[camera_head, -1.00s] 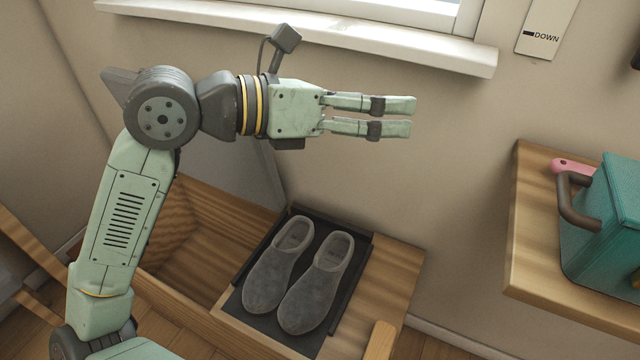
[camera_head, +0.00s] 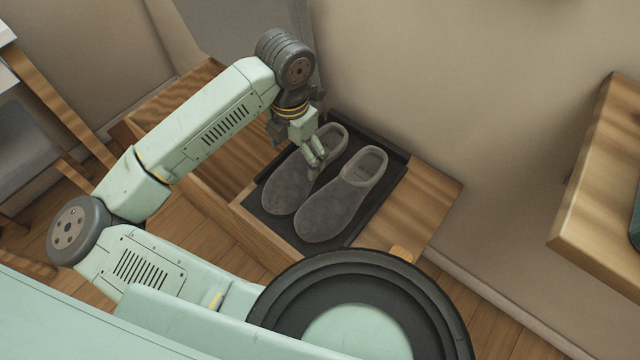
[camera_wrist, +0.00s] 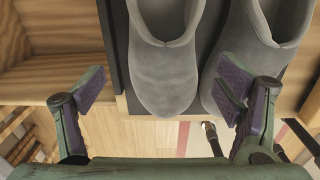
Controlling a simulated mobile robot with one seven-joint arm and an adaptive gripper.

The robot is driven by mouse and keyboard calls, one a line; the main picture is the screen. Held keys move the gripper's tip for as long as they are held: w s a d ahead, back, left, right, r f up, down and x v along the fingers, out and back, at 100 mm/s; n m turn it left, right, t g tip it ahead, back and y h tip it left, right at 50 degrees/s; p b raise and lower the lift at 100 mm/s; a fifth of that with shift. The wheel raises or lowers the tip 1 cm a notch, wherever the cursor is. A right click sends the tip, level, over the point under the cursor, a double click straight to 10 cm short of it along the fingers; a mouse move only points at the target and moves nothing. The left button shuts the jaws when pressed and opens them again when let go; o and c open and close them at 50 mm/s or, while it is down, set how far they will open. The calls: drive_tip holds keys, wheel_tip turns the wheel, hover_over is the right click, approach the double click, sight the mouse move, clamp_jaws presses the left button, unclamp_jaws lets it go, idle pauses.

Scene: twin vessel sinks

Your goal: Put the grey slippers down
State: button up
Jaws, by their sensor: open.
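A pair of grey slippers lies side by side on a dark tray (camera_head: 384,201) on a wooden bench. The left slipper (camera_head: 287,187) is partly covered by my gripper in the head view; the right slipper (camera_head: 335,208) shows whole. In the wrist view the left slipper (camera_wrist: 165,75) and part of the right slipper (camera_wrist: 272,30) lie beyond the fingers. My gripper (camera_head: 318,160) points down at the left slipper, near its opening, with nothing between its spread fingers. The fingers (camera_wrist: 165,95) show apart in the wrist view. I cannot tell whether they touch the slipper.
An open wooden compartment (camera_head: 197,150) adjoins the tray on the left. Bare bench top (camera_head: 428,205) lies to the tray's right. A wooden shelf (camera_head: 605,170) stands at the far right. The wall rises behind the bench.

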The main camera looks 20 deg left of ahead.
sight(300, 160)
drive_tip(key=f, duration=0.5)
drive_tip(key=shift+w+d, duration=0.25)
drive_tip(key=shift+d, duration=0.1)
